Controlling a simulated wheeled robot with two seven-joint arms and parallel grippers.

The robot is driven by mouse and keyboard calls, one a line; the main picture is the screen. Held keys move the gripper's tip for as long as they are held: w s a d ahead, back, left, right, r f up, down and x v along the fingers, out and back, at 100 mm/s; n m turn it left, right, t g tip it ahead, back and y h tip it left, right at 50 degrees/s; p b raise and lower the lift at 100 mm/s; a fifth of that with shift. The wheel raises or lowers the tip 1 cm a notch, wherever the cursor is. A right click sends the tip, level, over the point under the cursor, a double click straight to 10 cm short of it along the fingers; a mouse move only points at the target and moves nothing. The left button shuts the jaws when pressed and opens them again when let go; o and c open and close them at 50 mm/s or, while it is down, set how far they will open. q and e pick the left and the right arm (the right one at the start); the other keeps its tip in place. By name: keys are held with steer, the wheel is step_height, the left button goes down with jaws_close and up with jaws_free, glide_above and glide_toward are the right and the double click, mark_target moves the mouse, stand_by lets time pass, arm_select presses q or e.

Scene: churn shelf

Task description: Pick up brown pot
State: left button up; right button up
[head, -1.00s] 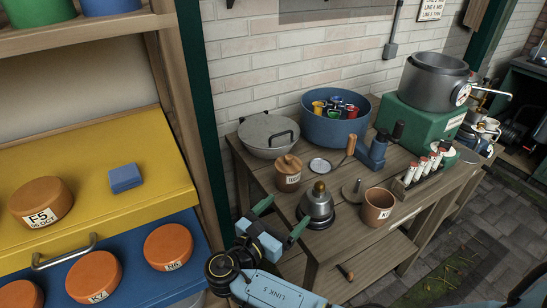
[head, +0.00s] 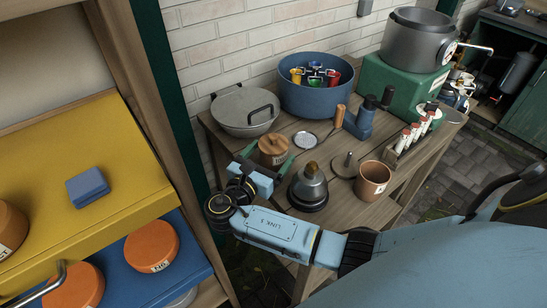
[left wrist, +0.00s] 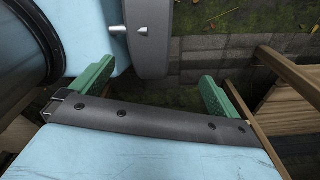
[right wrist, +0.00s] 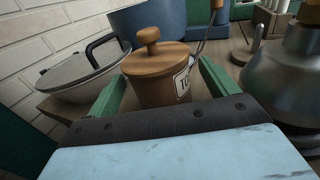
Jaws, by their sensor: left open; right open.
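The brown lidded pot (head: 273,153) stands upright on the wooden bench, with a round knob on its lid and a white label on its side. It also shows in the right wrist view (right wrist: 160,75). My right gripper (head: 268,164) is open, with its green fingers toward the pot's left and right sides. In the right wrist view the pot stands between or just beyond the fingers; I cannot tell whether they touch it. My left gripper (left wrist: 157,72) is open and empty in the left wrist view, above the ground, and is not in the head view.
A grey lidded pan (head: 245,112) stands behind left. A blue tub (head: 312,98) with several coloured cups is behind. A yellow shelf (head: 90,150) is at left.

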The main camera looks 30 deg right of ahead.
steer(key=shift+w+d, duration=0.15)
steer(key=shift+d, duration=0.15)
steer(key=c, duration=1.3)
arm_select(q)
steer(key=shift+w+a, duration=0.2)
steer(key=shift+w, duration=0.15)
arm_select(e)
steer(key=shift+o, duration=0.2)
step_height(320, 180, up, 12)
steer(key=p, duration=0.3)
steer(key=shift+r, duration=0.2)
arm_select(q)
steer(key=r, duration=0.1)
steer(key=r+p, duration=0.1)
steer(key=r, duration=0.1)
steer(key=r+p, duration=0.1)
steer(key=r, duration=0.1)
steer(key=shift+d+r, duration=0.2)
steer(key=shift+d, duration=0.05)
arm_select(e)
steer(key=s+d, duration=0.1)
steer(key=s, duration=1.7)
steer(key=shift+d+f, duration=0.15)
steer(key=shift+d, duration=0.05)
